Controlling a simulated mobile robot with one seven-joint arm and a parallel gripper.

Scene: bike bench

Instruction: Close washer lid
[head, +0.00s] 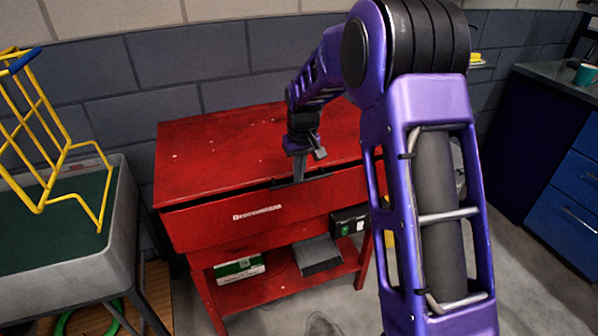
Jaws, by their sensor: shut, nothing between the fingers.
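The red washer (195,222) stands against the wall in the middle of the head view. Its red lid (220,160) lies nearly flat over the top, with a dark gap along the front edge between lid and basin. My gripper (299,178) is shut with nothing in it. It points down at the front edge of the lid, right of the lid's middle, where a dark part shows around the fingertips. I cannot tell whether the fingers touch the lid. My purple arm hides the right end of the washer.
A grey sink (120,235) with a yellow wire rack (45,150) stands on the left. The washer's lower shelf (285,283) holds boxes. A blue cabinet (560,190) with a dark counter is on the right. Floor between washer and cabinet looks mostly open.

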